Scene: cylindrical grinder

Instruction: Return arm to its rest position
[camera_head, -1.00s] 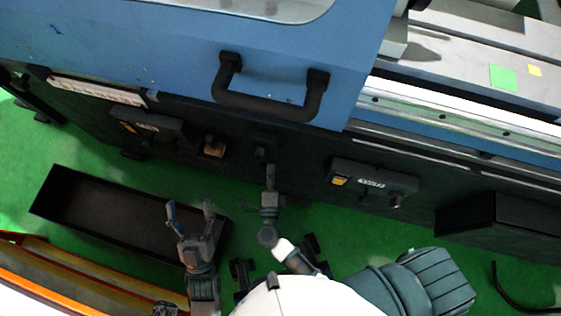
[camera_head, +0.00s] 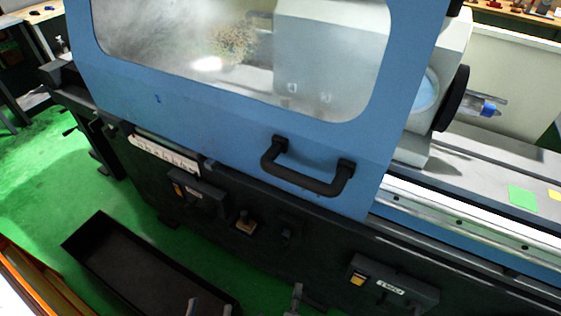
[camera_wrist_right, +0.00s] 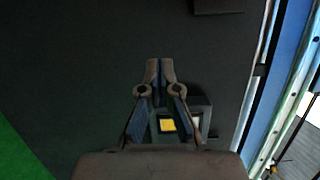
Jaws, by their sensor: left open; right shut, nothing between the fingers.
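My left gripper (camera_head: 210,308) shows only its two fingertips at the bottom edge of the head view. They are spread apart and empty, over the right end of the black tray.
The blue grinder door (camera_head: 220,130) with its window and black handle (camera_head: 308,175) stands ahead. The black tray (camera_head: 150,268) lies on the green floor.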

